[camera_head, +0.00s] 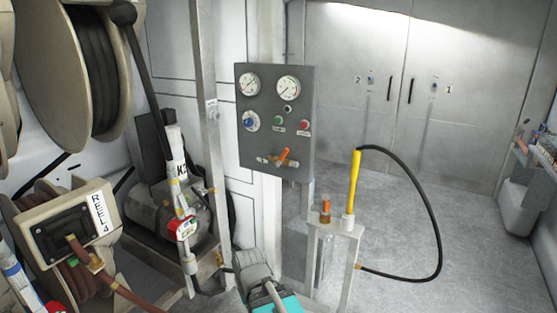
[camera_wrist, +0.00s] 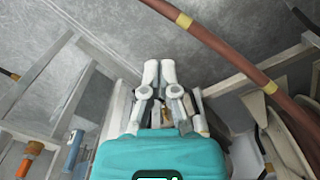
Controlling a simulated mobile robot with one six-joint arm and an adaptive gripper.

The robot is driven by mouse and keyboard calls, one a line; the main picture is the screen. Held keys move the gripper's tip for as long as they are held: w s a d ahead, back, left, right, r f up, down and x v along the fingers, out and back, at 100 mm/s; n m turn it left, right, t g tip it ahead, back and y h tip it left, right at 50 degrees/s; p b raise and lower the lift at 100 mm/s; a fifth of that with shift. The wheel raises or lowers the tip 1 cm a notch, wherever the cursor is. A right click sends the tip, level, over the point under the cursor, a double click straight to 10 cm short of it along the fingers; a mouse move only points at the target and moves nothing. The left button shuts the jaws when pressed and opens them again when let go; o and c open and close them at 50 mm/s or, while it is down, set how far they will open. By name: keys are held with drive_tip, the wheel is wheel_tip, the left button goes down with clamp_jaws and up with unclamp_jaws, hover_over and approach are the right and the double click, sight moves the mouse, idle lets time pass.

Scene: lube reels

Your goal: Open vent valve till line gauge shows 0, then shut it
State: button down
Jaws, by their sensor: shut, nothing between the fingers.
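A grey control panel (camera_head: 245,150) stands in the middle of the head view. Near its bottom is a brass valve with an orange lever (camera_head: 285,155), tilted up to the right; its label is unreadable. Two round white gauges, a left one (camera_head: 249,84) and a right one (camera_head: 288,88), sit at the panel's top. Their needles are too small to read, and I cannot tell which is the line gauge. My gripper (camera_wrist: 160,68) is shut and empty in the wrist view.
The panel also has a blue knob (camera_head: 251,121), a green button (camera_head: 278,120) and a red button (camera_head: 304,125). A yellow grip (camera_head: 353,178) with a looping black hose (camera_head: 438,235) stands on a stand at right. Hose reels (camera_head: 55,90) crowd the left. Floor at right is clear.

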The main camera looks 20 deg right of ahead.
sight(284, 156)
drive_tip(key=shift+d, duration=0.2)
drive_tip(key=w+d+r+n+t, duration=0.2)
drive_tip(key=w+d+t, duration=0.15)
drive_tip(key=w, duration=0.45)
drive_tip(key=w+d+r+n+t+b, duration=0.1)
drive_tip(key=w+d+r+n+t, duration=0.2)
drive_tip(key=w, duration=0.4)
drive_tip(key=w+d+r+n+t, duration=0.1)
drive_tip(key=w+r+n+t, duration=0.1)
drive_tip(key=w+t, duration=0.45)
drive_tip(key=w+d+r+t+h, duration=0.3)
drive_tip(key=d+r+h, duration=0.1)
drive_tip(key=d+r, duration=0.3)
drive_tip(key=w+d+r+n+t+h+b, duration=0.1)
drive_tip(key=w+d+r+t+h, duration=0.2)
drive_tip(key=d+r, duration=0.4)
drive_tip(key=shift+w+d+t+h, duration=0.3)
drive_tip(key=shift+w+d+h, duration=0.2)
drive_tip(key=shift+h, duration=0.1)
drive_tip(key=shift+r, duration=0.1)
drive_tip(key=p+x, duration=0.3)
drive_tip(key=x, duration=1.1)
